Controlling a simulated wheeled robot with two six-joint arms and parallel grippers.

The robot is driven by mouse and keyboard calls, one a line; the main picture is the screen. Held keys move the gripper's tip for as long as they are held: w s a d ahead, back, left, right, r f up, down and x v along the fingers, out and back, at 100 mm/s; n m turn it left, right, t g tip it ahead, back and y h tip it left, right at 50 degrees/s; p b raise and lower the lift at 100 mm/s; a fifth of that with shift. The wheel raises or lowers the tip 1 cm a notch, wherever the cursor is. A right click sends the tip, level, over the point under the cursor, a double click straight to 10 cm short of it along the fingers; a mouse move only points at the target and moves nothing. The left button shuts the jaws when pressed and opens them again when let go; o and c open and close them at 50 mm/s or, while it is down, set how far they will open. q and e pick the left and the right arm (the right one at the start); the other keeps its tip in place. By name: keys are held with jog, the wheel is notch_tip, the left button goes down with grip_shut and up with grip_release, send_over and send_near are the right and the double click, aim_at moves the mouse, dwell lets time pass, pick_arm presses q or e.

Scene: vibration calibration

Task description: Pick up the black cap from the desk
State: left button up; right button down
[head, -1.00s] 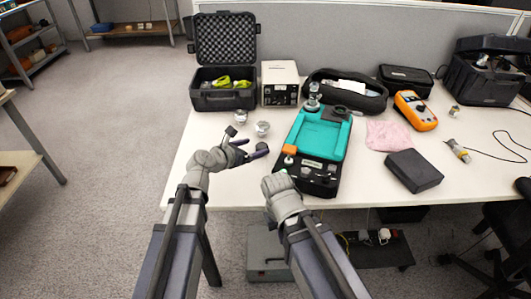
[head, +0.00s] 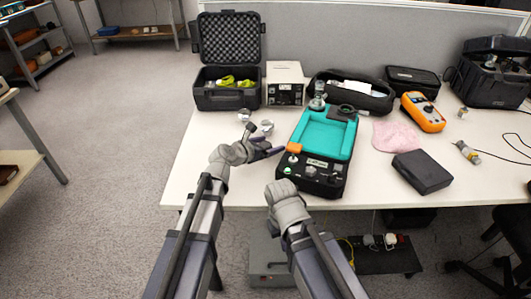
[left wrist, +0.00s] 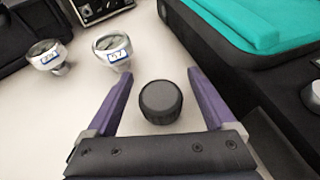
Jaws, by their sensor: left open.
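The black cap (left wrist: 160,101) is a short round knob with a ribbed side, standing on the white desk in the left wrist view. It sits between the two purple fingers of my left gripper (left wrist: 160,76), with a gap on each side. The left gripper is open and holds nothing. In the head view the left gripper (head: 264,141) is low over the desk's front part, just left of the teal-topped device; I cannot make out the cap there. My right wrist shows in front of the desk edge, but its gripper fingers are hidden.
The teal-topped device (head: 326,133) stands close on the right. Two metal gauges with blue-edged labels, one nearer (left wrist: 113,48) and one farther left (left wrist: 48,55), stand beyond the cap. An open black case (head: 227,98) and a white instrument box (head: 285,85) are behind. The desk's left front is clear.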

pick_arm(q)
jog(key=shift+w+d+f, duration=0.15)
jog(key=shift+w+d, duration=0.1)
jog(key=shift+w, duration=0.05)
jog(key=shift+s, duration=0.1)
grip_shut()
dwell(0.4)
